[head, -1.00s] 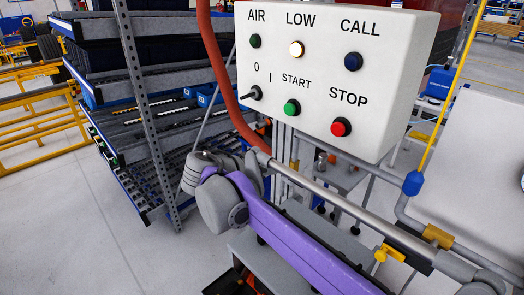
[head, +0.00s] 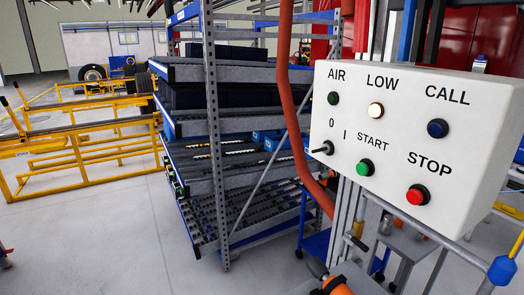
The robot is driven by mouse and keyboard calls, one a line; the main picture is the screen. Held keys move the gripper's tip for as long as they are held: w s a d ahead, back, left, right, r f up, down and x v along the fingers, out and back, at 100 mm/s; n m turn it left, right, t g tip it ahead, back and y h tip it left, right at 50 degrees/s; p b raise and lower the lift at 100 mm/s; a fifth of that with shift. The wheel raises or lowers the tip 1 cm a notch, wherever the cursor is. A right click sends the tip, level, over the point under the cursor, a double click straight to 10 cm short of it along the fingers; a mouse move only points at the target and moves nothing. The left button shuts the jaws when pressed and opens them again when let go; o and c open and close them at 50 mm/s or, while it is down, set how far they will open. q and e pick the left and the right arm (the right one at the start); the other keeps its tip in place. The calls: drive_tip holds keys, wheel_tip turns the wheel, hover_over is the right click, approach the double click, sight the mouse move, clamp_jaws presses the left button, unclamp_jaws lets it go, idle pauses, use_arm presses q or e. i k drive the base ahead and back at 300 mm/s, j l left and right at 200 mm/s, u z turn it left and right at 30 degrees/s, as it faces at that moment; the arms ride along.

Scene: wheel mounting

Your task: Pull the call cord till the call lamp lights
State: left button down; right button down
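The call lamp (head: 437,128), a dark blue dome under the word CALL, looks unlit on the white control box (head: 400,152). A yellow call cord (head: 517,243) shows only in part at the right edge. Its blue end piece (head: 502,269) hangs in the lower right corner, close to a grey pipe. The cord's upper part is hidden behind the box or out of frame. Neither of my grippers is in view, so their places relative to the cord do not show.
The LOW lamp (head: 376,110) glows pale; the AIR lamp (head: 333,98) is dark. A green START button (head: 365,167), red STOP button (head: 417,195) and black switch (head: 323,148) share the panel. A red-brown hose (head: 288,110) hangs left of it. Open floor (head: 110,235) lies left.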

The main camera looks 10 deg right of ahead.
sight(503, 269)
drive_tip(key=k+l+z, duration=0.15)
drive_tip(key=z, duration=1.6)
